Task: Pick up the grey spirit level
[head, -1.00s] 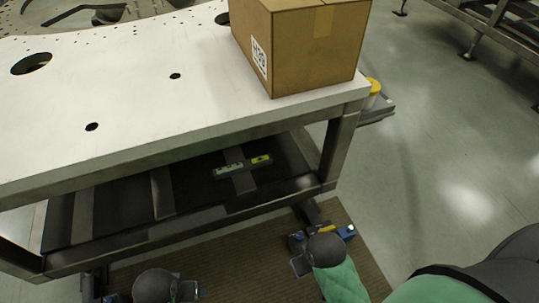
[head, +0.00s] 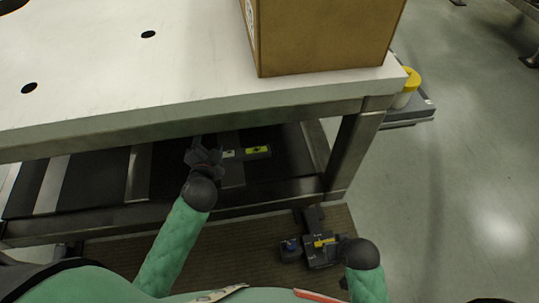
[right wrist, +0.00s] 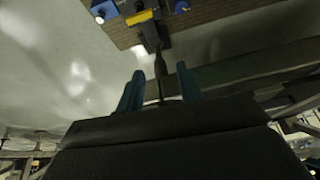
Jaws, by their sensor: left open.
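The grey spirit level (head: 242,154) lies on the dark lower shelf under the table top, with a yellow-green window towards its right end. My left gripper (head: 202,152) is open and reaches in under the table top at the level's left end, which it partly hides. I cannot tell whether it touches the level. My right gripper (right wrist: 160,88) is open and empty in the right wrist view, its two teal fingers apart. In the head view its fingers are not clear beside the dark wrist, low at the right.
The white table top (head: 150,75) with round holes overhangs the lower shelf (head: 110,180). A cardboard box (head: 325,35) stands on it at the right. A metal table leg (head: 352,150) stands right of the level, and a front rail runs along the shelf. A brown mat (head: 245,245) lies below.

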